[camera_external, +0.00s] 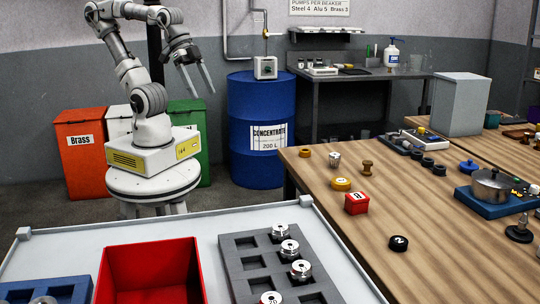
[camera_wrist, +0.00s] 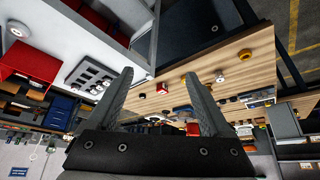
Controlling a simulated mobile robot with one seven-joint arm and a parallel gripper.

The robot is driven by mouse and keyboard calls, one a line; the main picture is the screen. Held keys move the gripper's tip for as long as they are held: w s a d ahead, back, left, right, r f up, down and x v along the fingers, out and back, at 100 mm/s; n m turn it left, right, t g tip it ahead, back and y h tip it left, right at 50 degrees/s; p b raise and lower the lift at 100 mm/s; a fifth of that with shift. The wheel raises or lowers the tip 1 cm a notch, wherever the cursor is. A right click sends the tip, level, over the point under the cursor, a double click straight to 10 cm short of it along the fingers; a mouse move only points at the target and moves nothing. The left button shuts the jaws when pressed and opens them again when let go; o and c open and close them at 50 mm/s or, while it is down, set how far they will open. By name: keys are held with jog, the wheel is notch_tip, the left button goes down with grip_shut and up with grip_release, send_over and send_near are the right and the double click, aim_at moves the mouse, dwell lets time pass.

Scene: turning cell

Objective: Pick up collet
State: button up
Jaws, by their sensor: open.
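A small silver piece that looks like a collet (camera_external: 334,158) stands on the wooden table near its far left edge; a small pale piece, probably the same one, shows in the wrist view (camera_wrist: 220,77). Several silver, round, numbered pieces (camera_external: 290,247) sit in pockets of a dark grey rack (camera_external: 240,268); I cannot tell whether these are collets too.
A red bin (camera_external: 150,272) stands beside the rack. A blue drum (camera_external: 255,105) is near my arm. The table's front middle is bare.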

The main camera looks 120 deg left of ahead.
jog(key=w+d+f+t+h+b, duration=0.2)
jog(key=w+f+b, duration=0.3)
jog(key=w, duration=0.4)
jog(key=n+t+y+b, duration=0.3)
jog(key=n+y+b, duration=0.3)
jog(key=n+y, duration=0.45)
send_near(331, 157)
jog(key=shift+m+y, duration=0.75)
jog(key=shift+y, duration=0.2)
jog(key=w+a+f, duration=0.1)
jog(key=w+a+f+b, duration=0.1)
jog(key=a, duration=0.1)
jog(key=shift+w+f, duration=0.15)
jog(key=shift+f, duration=0.25)
jog(key=shift+d+b+x, duration=0.2)
jog(key=shift+b+x, duration=0.5)
jog(key=shift+x, duration=2.35)
jog(key=shift+w+f, duration=0.1)
